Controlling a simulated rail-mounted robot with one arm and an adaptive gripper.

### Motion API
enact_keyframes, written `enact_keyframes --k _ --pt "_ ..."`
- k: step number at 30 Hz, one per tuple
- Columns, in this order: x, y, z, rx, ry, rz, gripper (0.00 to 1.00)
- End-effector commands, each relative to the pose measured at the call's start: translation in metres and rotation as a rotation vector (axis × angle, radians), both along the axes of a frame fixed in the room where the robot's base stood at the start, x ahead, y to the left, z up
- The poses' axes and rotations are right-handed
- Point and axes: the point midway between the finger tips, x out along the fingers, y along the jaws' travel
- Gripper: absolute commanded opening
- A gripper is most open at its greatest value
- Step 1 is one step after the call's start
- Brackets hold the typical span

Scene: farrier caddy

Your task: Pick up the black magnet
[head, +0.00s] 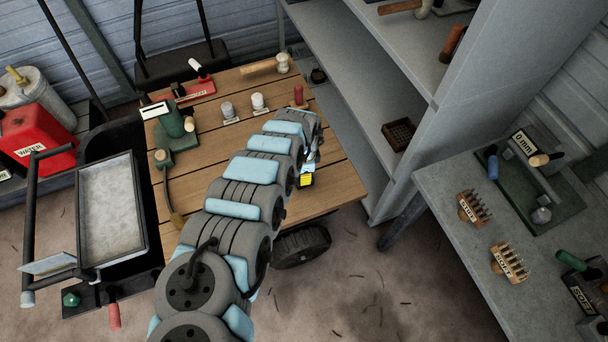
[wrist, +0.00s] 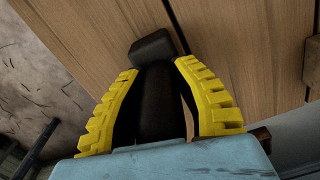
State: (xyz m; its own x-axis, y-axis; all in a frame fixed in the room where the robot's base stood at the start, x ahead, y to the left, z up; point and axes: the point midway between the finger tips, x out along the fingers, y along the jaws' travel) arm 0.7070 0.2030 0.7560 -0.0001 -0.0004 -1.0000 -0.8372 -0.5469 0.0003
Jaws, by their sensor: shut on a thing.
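My gripper (head: 306,181) is low over the right part of the wooden cart top in the head view, with a yellow finger showing. In the wrist view, its two yellow toothed fingers (wrist: 159,69) are closed around a black object with a long rounded body and a blocky end (wrist: 153,47). I take this object to be the black magnet. Its blocky end sticks out past the fingertips, over the wood planks. I cannot tell whether it touches the planks. In the head view my arm and gripper hide the magnet.
The wooden cart top (head: 335,180) carries a red tool (head: 195,91), a green device (head: 173,122), two small white-topped pieces and a mallet (head: 265,67). A grey shelf unit (head: 400,165) stands close on the right. A grey tray (head: 112,215) is at left.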

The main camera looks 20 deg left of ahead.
Motion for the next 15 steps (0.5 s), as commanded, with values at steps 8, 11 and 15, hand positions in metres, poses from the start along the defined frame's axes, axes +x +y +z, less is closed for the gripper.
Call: enact_keyframes --k 8,11,15 --pt "0.001 0.002 0.022 0.002 -0.002 0.001 0.0" --pt "0.0 0.001 0.036 0.003 -0.001 -0.001 0.0" --pt "-0.011 -0.003 0.047 0.001 0.002 -0.003 0.0"
